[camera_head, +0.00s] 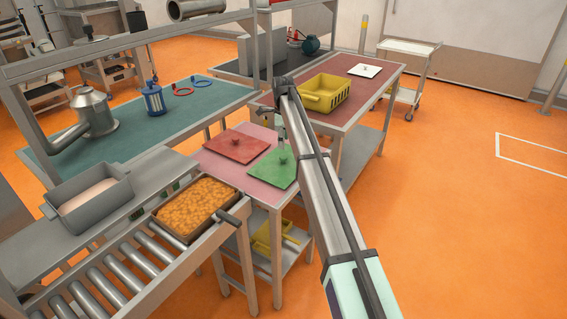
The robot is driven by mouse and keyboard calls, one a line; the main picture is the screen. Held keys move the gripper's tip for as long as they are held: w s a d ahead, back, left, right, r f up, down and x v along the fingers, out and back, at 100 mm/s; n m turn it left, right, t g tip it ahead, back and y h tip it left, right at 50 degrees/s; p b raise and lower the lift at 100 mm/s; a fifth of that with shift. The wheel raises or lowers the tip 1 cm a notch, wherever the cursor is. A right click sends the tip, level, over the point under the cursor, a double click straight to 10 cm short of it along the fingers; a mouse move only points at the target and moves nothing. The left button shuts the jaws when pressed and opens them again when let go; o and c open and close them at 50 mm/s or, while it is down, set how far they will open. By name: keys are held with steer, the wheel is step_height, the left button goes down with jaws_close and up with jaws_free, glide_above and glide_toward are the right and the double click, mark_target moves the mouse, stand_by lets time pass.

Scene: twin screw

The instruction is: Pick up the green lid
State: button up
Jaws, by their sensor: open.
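The green lid (264,170), a flat plate with a small knob, lies on the pinkish-red table top in the middle of the camera_head view. My arm reaches up from the bottom right and covers the lid's right edge. My gripper (282,147) hangs down above the lid near its knob. It is open and looks empty. The fingertips are small here, and I cannot tell whether they touch the knob. A similar red lid (236,146) lies just left of the green one.
A brown tray of orange food (197,207) sits on the roller conveyor at front left. A yellow crate (326,93) and a white lid (365,70) rest on the table behind. A grey bin (88,199) stands at left. Open orange floor lies right.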

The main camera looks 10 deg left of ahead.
mark_target(283, 157)
steer(key=shift+w+f+p, duration=0.1)
steer(key=shift+f+p, duration=1.45)
steer(key=shift+f, duration=2.9)
jaws_close()
